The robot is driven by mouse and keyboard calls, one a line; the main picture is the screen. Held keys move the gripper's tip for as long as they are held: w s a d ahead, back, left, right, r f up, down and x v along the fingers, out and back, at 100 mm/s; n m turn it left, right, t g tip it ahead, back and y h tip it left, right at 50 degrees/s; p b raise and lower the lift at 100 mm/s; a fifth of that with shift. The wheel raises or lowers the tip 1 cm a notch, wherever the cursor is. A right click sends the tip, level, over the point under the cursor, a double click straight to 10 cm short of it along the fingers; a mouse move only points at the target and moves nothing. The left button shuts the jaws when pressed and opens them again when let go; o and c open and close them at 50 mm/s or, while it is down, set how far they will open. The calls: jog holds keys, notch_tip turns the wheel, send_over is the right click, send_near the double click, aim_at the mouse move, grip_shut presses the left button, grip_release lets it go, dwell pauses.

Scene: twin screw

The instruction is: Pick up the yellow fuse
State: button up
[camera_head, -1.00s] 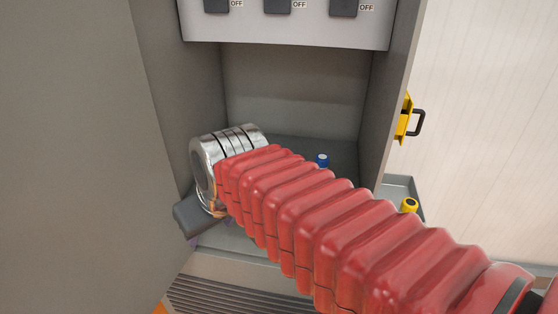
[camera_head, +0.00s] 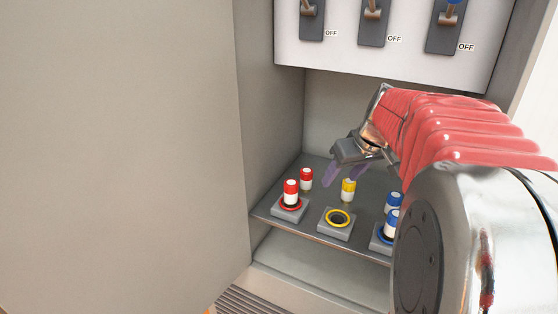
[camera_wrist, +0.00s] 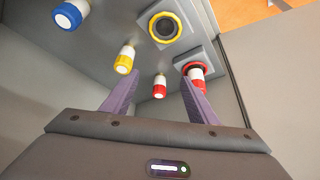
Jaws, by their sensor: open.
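A yellow fuse (camera_head: 348,190) with a white lower half stands on the cabinet shelf, behind the empty yellow-ringed socket (camera_head: 337,222). My gripper (camera_head: 345,174) is open and empty, its two purple fingers pointing down just above and behind this fuse. In the wrist view, the yellow fuse (camera_wrist: 125,60) lies beyond the tip of the left finger, left of the middle of the gap between the fingers (camera_wrist: 158,92). The yellow-ringed socket (camera_wrist: 165,27) shows at the top. I see no contact with the fuse.
A red fuse (camera_head: 306,178) stands loose on the shelf, and another (camera_head: 291,190) sits in the red-ringed socket. Blue fuses (camera_head: 393,203) are at the right, partly hidden by my arm. The switch panel (camera_head: 400,50) hangs above.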

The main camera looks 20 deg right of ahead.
send_near(348, 189)
jog(key=d+r, duration=0.1)
jog(key=shift+s+r, duration=0.25)
jog(key=shift+s, duration=0.15)
jog(key=x, duration=0.7)
jog(key=shift+w+d+f, duration=0.1)
jog(key=shift+w+f, duration=0.15)
jog(key=shift+f, duration=0.05)
jog(key=shift+w+f, duration=0.25)
jog(key=shift+f, duration=0.1)
jog(key=shift+f, duration=0.1)
jog(key=shift+x, duration=2.55)
jog(key=shift+w+d, duration=0.1)
jog(key=shift+w, duration=0.1)
jog(key=shift+c, duration=0.2)
